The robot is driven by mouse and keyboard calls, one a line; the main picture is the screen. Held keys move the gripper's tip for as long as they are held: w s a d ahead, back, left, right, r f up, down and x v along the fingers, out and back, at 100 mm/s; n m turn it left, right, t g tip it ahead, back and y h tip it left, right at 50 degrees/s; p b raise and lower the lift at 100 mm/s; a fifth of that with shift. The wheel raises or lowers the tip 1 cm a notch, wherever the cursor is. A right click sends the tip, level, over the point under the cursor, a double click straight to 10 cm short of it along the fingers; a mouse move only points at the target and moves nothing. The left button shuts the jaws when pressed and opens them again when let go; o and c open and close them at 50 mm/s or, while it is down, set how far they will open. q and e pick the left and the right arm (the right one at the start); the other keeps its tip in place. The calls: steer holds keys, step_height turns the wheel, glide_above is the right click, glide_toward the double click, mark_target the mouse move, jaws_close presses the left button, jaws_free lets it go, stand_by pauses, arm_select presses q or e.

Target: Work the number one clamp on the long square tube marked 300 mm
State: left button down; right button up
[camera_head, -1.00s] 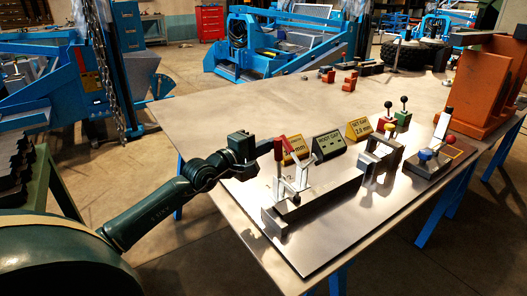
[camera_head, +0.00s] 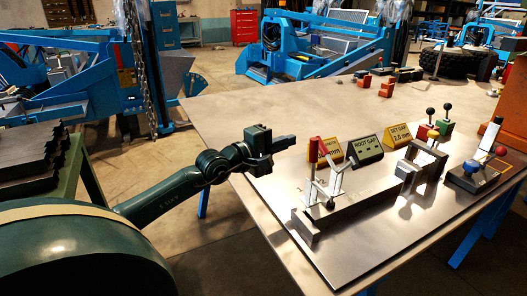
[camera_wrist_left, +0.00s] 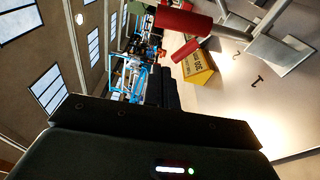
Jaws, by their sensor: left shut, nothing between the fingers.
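A toggle clamp with an upright red handle (camera_head: 314,150) and pale metal arms stands at the near left end of a long grey square tube (camera_head: 345,207). My left gripper (camera_head: 284,143) is shut and empty, left of the red handle, with a small gap between them. In the left wrist view, a red handle (camera_wrist_left: 184,21) lies near the top, beyond my dark gripper (camera_wrist_left: 168,92). A yellow sign (camera_wrist_left: 200,66) reading 300 shows there too. In the head view that sign (camera_head: 331,152) is partly hidden behind the clamp. My right gripper is out of view.
A ROOT GAP sign (camera_head: 365,149) and a SET GAP sign (camera_head: 403,130) stand behind the tube. A metal block fixture (camera_head: 421,165) is at its far end. Levers with ball knobs (camera_head: 443,118) stand behind. The front left of the table is clear.

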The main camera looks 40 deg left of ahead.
arm_select(q)
steer(key=v, duration=0.6)
steer(key=shift+s+b, duration=0.25)
steer(key=shift+b, duration=0.05)
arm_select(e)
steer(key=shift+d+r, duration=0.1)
arm_select(q)
steer(key=shift+f, duration=0.1)
